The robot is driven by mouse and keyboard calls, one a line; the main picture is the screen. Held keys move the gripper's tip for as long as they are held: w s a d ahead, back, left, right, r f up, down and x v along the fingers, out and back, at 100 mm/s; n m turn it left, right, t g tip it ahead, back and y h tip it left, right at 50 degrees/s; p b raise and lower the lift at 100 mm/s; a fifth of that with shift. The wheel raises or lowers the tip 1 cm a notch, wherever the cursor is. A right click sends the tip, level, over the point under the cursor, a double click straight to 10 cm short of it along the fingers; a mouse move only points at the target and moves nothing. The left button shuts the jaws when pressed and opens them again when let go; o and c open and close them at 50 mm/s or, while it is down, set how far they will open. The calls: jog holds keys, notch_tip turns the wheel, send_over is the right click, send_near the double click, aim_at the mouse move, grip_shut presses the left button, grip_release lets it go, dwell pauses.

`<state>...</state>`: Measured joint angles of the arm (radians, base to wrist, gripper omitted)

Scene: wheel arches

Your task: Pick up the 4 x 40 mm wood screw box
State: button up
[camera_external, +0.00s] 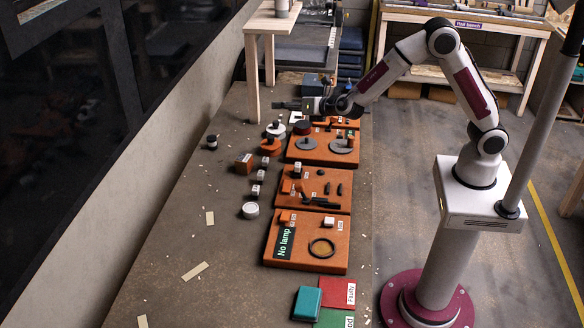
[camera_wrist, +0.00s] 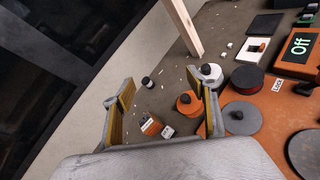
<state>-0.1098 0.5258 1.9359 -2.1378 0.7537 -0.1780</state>
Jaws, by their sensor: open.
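A small orange-brown box with a white label (camera_external: 243,163) stands on the bench left of the orange boards. It also shows in the wrist view (camera_wrist: 150,125), low between my fingers and some way beyond them. It looks like the screw box, but its lettering is too small to read. A smaller box with a pale top (camera_wrist: 167,132) is beside it in the wrist view. My gripper (camera_external: 290,105) is above the far part of the bench, apart from the box. In the wrist view my gripper (camera_wrist: 165,105) has its fingers spread with nothing between them.
An orange round piece with a dark knob (camera_wrist: 189,103) and a white-and-dark one (camera_wrist: 210,74) lie near my right finger. A small dark cylinder (camera_external: 212,142) stands left of the box. A wooden post (camera_external: 252,80) rises at the far end. The bench's left side is mostly clear.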

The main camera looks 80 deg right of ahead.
jog(key=w+a+f+n+t+y, duration=0.1)
jog(key=w+a+f+n+y, duration=0.2)
jog(key=w+a+f+n, duration=0.4)
jog(key=n+y, duration=0.2)
send_near(245, 158)
jog(key=shift+w+d+f, duration=0.3)
jog(key=shift+w+f, duration=0.55)
jog(key=shift+w, duration=0.05)
jog(key=shift+t, duration=0.3)
jog(key=shift+x, duration=1.35)
jog(key=shift+x, duration=2.55)
jog(key=shift+r, duration=0.1)
jog(key=c, duration=1.3)
